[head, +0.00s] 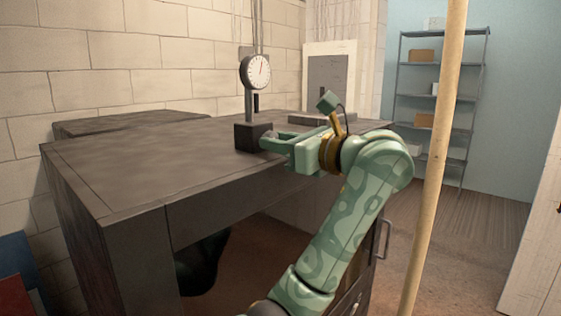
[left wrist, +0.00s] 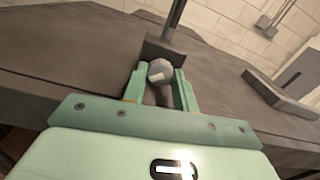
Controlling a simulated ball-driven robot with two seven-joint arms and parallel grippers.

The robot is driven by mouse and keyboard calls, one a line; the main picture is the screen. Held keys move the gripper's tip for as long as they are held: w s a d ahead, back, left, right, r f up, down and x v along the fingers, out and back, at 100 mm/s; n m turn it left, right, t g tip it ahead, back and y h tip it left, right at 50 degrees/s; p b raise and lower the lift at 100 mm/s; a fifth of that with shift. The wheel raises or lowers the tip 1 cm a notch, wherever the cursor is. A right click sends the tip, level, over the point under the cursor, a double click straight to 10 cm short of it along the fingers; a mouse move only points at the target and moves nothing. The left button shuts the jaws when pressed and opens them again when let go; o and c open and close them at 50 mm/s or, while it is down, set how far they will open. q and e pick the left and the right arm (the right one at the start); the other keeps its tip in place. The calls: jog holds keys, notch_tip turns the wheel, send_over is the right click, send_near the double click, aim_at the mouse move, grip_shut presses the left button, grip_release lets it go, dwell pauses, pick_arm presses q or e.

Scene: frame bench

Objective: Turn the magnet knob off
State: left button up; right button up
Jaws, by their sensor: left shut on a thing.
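A dark magnetic base (head: 252,136) stands upright on the bench top, with a post rising from it to a round white dial gauge (head: 256,71). The grey knob (left wrist: 161,72) is on the near face of the base (left wrist: 165,46) in the left wrist view and carries a pale mark. My left gripper (head: 270,140) reaches the base from the right in the head view. Its two green fingers (left wrist: 162,82) are shut on the knob, one on each side. In the head view the fingers mostly hide the knob. My right gripper is not in view.
The dark bench top (head: 140,170) is clear to the left of the base. A flat dark bar (left wrist: 270,95) lies on the bench to the right. A wooden pole (head: 432,160) stands in front at right, and a shelf rack (head: 437,98) is at the back.

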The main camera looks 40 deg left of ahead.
pick_arm(q)
jog(key=shift+f+n+b, duration=0.1)
jog(key=shift+n+b, duration=0.8)
jog(key=shift+b, duration=0.05)
jog(key=o, duration=1)
jog(key=shift+c, duration=0.2)
jog(key=shift+d, duration=0.1)
jog(key=shift+d, duration=0.25)
jog(key=s+d+b, duration=0.1)
jog(key=d+b, duration=0.2)
jog(key=d, duration=1.2)
jog(key=shift+s+d+b, duration=0.15)
jog(key=shift+d+b, duration=0.15)
jog(key=shift+d, duration=0.05)
